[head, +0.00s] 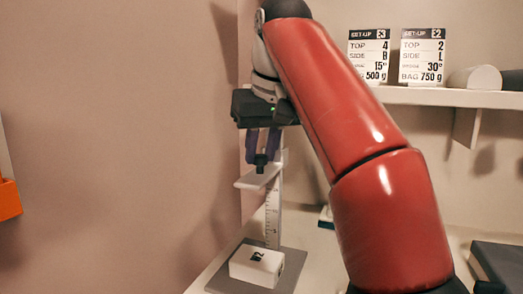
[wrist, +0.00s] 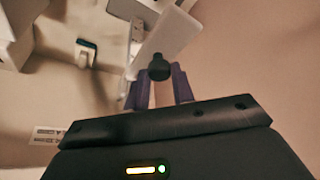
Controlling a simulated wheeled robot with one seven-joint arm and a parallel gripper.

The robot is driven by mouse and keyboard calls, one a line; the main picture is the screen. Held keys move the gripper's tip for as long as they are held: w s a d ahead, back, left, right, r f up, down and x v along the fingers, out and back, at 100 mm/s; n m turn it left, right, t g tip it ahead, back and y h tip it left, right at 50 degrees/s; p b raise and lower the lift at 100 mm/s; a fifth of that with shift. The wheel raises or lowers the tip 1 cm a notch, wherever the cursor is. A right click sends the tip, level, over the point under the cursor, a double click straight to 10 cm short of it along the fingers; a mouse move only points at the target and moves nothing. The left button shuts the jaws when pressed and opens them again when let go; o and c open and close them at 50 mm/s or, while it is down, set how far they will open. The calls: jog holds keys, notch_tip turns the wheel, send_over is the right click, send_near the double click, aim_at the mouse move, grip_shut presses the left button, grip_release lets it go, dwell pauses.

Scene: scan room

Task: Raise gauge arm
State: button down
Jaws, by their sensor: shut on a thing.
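The gauge arm (head: 253,181) is a pale flat plate sticking out from an upright white post with a ruled scale (head: 272,215). The post stands on a grey base plate (head: 290,270). A small black knob (head: 261,160) sits on top of the arm. My gripper (head: 262,150) points down with its purple fingers shut on the knob. In the wrist view the knob (wrist: 158,68) lies between the fingertips, with the pale arm (wrist: 165,38) behind it. The arm is well above a white block marked 2 (head: 257,264), which lies on the base plate.
A shelf (head: 440,97) at the right holds two set-up cards (head: 369,56) and a pale rounded object (head: 474,78). A dark flat slab (head: 500,262) lies at the lower right. An orange object (head: 9,198) shows at the left edge.

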jog(key=shift+r, duration=0.35)
jog(key=c, duration=1.4)
grip_release()
jog(key=shift+o, duration=1.1)
jog(key=shift+f, duration=0.15)
jog(key=shift+s+r, duration=0.15)
jog(key=shift+r, duration=0.4)
jog(key=s+d+b, duration=0.3)
jog(key=s+d, duration=0.2)
jog(key=s, duration=0.6)
jog(key=shift+d+b, duration=0.2)
jog(key=shift+b, duration=0.1)
